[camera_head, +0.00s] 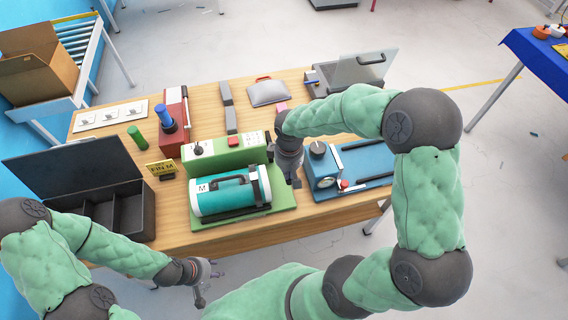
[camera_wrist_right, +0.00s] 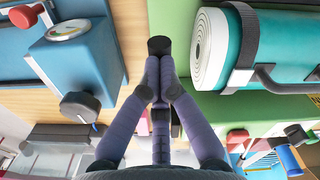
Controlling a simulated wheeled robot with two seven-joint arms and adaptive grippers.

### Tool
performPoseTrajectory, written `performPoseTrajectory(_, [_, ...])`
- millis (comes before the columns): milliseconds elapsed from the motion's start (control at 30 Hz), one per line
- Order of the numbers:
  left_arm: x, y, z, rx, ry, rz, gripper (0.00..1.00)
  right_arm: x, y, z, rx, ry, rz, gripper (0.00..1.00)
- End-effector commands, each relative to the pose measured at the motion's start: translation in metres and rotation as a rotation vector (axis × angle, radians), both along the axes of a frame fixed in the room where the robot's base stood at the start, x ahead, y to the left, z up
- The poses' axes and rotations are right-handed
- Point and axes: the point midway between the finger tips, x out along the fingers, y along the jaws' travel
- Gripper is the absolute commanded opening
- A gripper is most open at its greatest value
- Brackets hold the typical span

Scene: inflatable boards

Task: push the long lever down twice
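My right gripper (camera_head: 292,172) is over the gap between the green machine (camera_head: 225,152) and the blue unit (camera_head: 352,168). In the right wrist view its fingers (camera_wrist_right: 156,88) are drawn together. A black knob (camera_wrist_right: 159,46), apparently the end of the long lever, shows just beyond the fingertips; I cannot tell whether they touch it. The fingers and arm hide the rest of the lever. My left gripper (camera_head: 206,281) is empty, with its fingers apart, in front of the table's near edge.
A teal cylinder (camera_head: 222,196) marked M lies on the green base, close to my right gripper. A black open case (camera_head: 120,216) stands at the table's left.

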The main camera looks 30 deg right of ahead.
Motion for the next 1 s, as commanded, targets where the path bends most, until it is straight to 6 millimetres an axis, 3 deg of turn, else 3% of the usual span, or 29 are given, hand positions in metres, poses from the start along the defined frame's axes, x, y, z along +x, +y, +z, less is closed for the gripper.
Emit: performPoseTrajectory(1000, [0.0,0.0,-0.05,0.0,0.0,0.0,0.4,-0.001,0.0,-0.064,0.0,0.002,0.0,0.0])
